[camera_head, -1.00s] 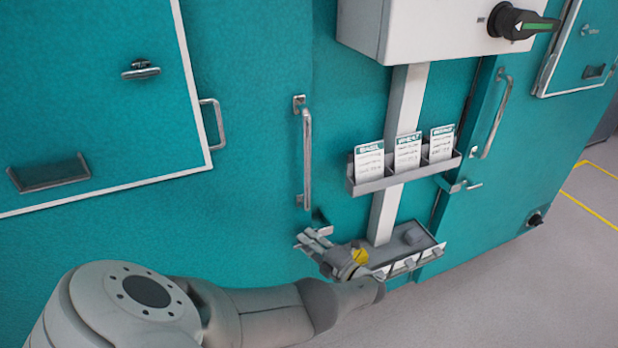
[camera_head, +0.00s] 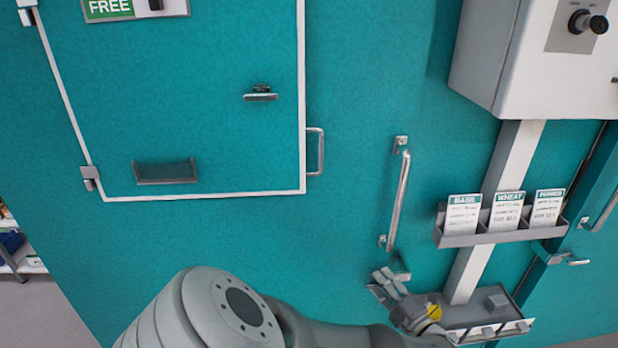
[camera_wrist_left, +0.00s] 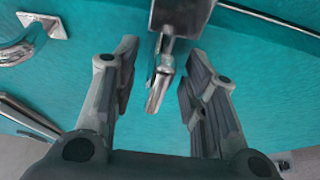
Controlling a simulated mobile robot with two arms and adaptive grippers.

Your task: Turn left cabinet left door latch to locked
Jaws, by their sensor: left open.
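My left gripper (camera_head: 386,282) is open, low on the teal cabinet front. It is beside the small metal latch (camera_head: 402,268) below the long upright door handle (camera_head: 398,195). The gripper partly hides this latch in the head view. In the left wrist view, the latch's metal lever (camera_wrist_left: 159,88) sits between the two spread fingers, with a gap visible on each side. The lever points along the fingers toward the palm, below a shiny block (camera_wrist_left: 182,14). I cannot read the latch's locked or unlocked setting. My right gripper is not in view.
A grey shelf (camera_head: 478,322) is close to the gripper's right, under a card rack (camera_head: 490,238) on a white post (camera_head: 500,180). A white-framed panel (camera_head: 200,120) with its own handle (camera_head: 315,152) is at upper left.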

